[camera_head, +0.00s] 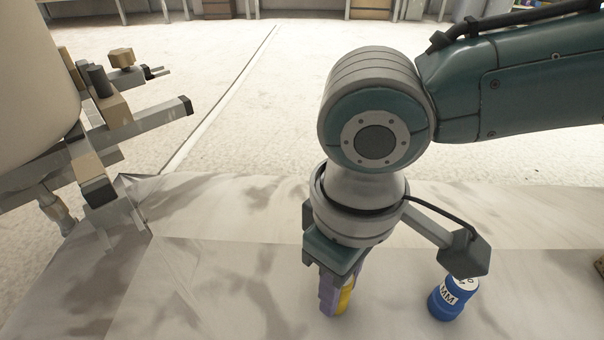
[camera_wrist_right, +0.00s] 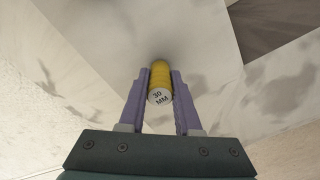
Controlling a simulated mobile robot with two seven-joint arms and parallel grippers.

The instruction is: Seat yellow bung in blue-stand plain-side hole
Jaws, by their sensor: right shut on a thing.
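My right gripper (camera_head: 334,298) points down over the pale cloth-like surface, with its purple fingers shut on the yellow bung (camera_head: 346,296). In the right wrist view the yellow bung (camera_wrist_right: 161,76) sits between the two fingertips (camera_wrist_right: 160,84), its white end marked "30 MM" facing the camera. In the head view the fingers hide much of the bung. I cannot tell its exact height above the surface. I cannot make out a blue stand or its holes in either view. My left gripper is not in view.
A blue cylinder with a white, lettered top (camera_head: 453,298) stands to the right of my right gripper. A cream drum (camera_head: 35,85) with metal beams (camera_head: 140,122) fills the left side. The pale surface (camera_head: 230,290) between them looks clear. A brown edge shows at far right.

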